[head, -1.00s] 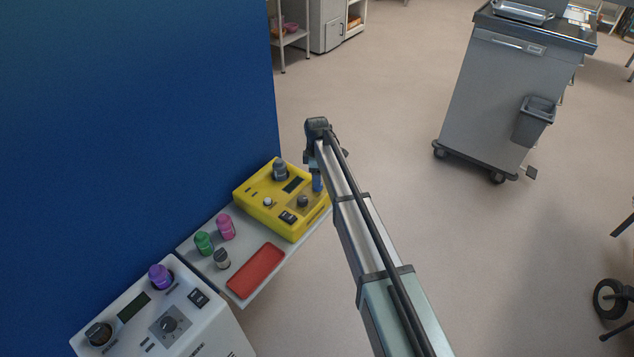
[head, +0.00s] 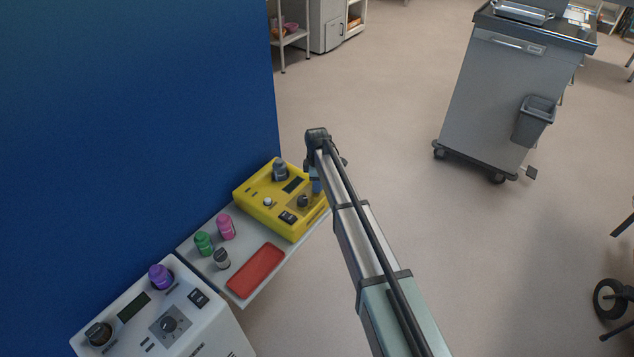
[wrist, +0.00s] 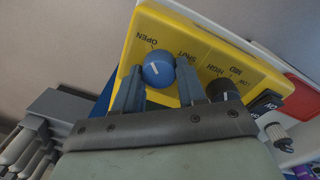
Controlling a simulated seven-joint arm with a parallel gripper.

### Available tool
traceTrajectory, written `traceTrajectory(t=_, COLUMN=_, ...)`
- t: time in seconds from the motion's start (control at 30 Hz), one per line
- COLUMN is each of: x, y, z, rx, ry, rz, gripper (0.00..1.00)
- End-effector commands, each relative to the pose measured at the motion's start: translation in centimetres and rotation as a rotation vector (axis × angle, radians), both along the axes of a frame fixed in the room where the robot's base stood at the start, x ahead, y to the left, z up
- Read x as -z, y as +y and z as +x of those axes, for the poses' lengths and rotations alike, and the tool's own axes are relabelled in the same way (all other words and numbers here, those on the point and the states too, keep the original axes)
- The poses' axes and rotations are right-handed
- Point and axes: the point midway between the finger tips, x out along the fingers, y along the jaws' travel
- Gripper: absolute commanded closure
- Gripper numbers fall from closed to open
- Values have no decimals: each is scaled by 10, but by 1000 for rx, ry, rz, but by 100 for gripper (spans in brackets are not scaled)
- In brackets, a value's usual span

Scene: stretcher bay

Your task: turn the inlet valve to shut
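The inlet valve is a round blue knob (wrist: 158,68) with a white pointer line, on a yellow box (wrist: 125,50) in the wrist view. OPEN and SHUT are printed beside it, and the line leans toward OPEN. My gripper (wrist: 162,76) is open, with one finger on each side of the knob; I cannot tell if either touches it. In the head view the knob (head: 316,187) shows at the right end of the yellow box (head: 255,208), partly covered by my arm. My fingertips are hidden there.
A red tray (head: 255,271) and several small bottles share the shelf (head: 205,268). A blue wall (head: 140,110) stands behind.

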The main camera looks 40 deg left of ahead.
Motion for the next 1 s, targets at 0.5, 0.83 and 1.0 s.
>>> traceTrajectory(t=0.5, x=0, y=0, z=0, rx=12, ry=0, rz=0, gripper=91)
traceTrajectory(t=0.83, x=0, y=1, z=0, rx=167, ry=-1, rz=1, gripper=91)
traceTrajectory(t=1.0, x=0, y=1, z=1, rx=317, ry=-1, rz=0, gripper=91)
